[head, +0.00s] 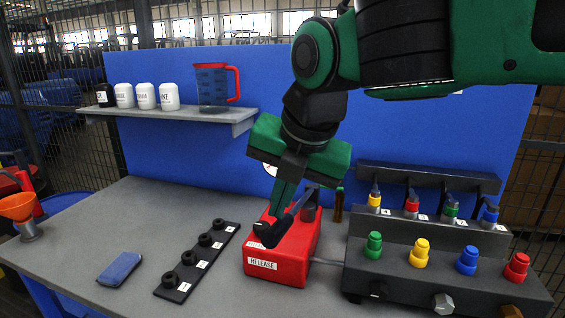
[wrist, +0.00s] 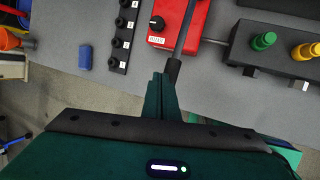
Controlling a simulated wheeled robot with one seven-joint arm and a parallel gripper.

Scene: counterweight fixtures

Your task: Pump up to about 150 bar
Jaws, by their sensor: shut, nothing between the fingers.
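The red pump (head: 295,262) with a RELEASE label stands in the middle of the bench. In the wrist view the red body (wrist: 190,42) carries a black release knob (wrist: 157,22). The pump's grey lever (head: 302,201) slants toward me and ends in a black grip (wrist: 173,70). My gripper (head: 277,214) is shut and empty, its fingers pointing down over the pump. In the wrist view its fingertips (wrist: 158,80) are beside the grip; I cannot tell whether they touch it. A white gauge (head: 270,169) is mostly hidden behind my gripper, so its reading is not visible.
A dark fixture (head: 405,264) with coloured connectors stands right of the pump. A black strip (head: 165,291) with several knobs and a blue pad (head: 121,268) lie left. A shelf (head: 180,115) holds bottles and a jug. The bench's left rear is clear.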

